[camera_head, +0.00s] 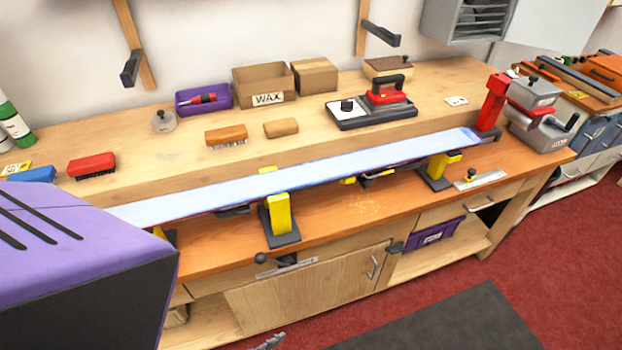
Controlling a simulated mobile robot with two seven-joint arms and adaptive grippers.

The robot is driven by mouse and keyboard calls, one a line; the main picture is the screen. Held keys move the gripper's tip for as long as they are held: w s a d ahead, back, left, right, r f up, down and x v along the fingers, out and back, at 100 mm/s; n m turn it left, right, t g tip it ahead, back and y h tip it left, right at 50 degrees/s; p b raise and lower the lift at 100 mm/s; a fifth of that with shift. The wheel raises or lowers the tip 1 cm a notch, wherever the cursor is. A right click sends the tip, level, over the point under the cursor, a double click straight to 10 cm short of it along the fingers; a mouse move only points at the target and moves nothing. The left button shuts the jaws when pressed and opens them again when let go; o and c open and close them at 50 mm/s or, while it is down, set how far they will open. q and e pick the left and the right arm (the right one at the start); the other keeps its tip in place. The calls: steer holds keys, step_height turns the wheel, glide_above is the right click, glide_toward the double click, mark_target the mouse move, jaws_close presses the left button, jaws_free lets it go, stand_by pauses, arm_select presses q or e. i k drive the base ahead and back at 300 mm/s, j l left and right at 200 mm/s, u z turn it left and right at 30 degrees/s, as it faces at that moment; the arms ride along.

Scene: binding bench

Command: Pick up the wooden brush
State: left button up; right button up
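The wooden brush (226,135) lies on the raised back shelf of the bench, left of the middle. Its orange-brown wooden back is up and its pale bristles face down. Nothing holds it. A small grey tip of what looks like my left gripper (270,342) shows at the bottom edge, far below and in front of the brush. Most of it is cut off, so its opening cannot be seen. My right gripper is not in view.
A plain wooden block (281,128) lies right of the brush; a red brush (92,165) lies left. A long pale-blue ski or board (300,178) on yellow clamps crosses in front. A large purple-black machine (80,250) fills the near left. An iron (386,92) stands farther right.

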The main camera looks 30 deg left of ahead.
mark_target(224, 135)
steer(key=u, duration=1.75)
